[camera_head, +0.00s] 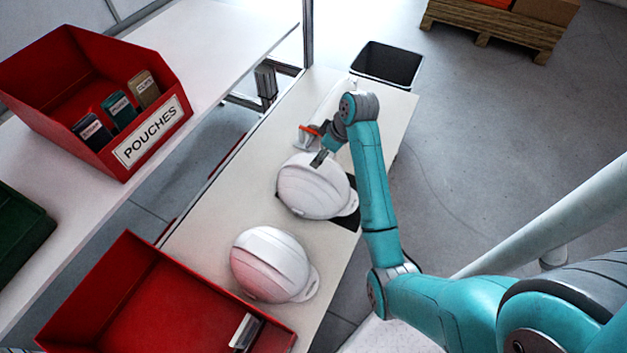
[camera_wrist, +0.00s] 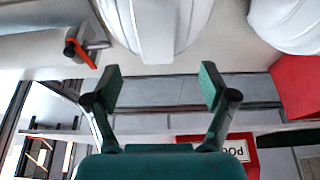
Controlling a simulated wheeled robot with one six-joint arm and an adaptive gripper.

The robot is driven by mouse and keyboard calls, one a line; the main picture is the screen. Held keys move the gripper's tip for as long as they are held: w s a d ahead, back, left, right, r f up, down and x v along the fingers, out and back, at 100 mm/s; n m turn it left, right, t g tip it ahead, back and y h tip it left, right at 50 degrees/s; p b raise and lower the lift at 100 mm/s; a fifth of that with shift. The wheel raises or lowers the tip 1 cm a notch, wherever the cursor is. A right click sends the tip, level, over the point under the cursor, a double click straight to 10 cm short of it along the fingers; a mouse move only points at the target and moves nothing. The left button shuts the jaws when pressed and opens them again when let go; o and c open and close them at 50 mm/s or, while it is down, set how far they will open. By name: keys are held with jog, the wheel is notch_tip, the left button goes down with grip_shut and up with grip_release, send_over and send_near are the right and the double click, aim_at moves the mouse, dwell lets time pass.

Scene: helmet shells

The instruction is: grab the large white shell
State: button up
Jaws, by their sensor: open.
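Two white helmet shells stand on the pale table; they look close in size, so I cannot tell surely which is the large one. The farther white shell (camera_head: 308,192) rests on a dark mat (camera_head: 352,215); the nearer white shell (camera_head: 268,265) stands beside the red bin. My gripper (camera_head: 319,158) is at the far upper edge of the farther shell. In the wrist view my gripper (camera_wrist: 162,86) is open with nothing between its pads; a shell (camera_wrist: 165,25) lies just beyond the fingertips, centred, and the other shell (camera_wrist: 288,22) is at upper right. Contact is unclear.
An orange-and-grey device (camera_head: 306,136) sits behind the farther shell. A red bin (camera_head: 130,305) is at the near left, and a red POUCHES bin (camera_head: 60,75) stands on the left shelf. A black bin (camera_head: 388,66) is beyond the table's far end.

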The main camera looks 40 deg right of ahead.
aim_at(318, 179)
jog(key=shift+d+x, duration=0.15)
jog(key=shift+x, duration=1.5)
jog(key=shift+d+x, duration=0.15)
jog(key=shift+x, duration=1.5)
jog(key=shift+c, duration=0.2)
grip_shut()
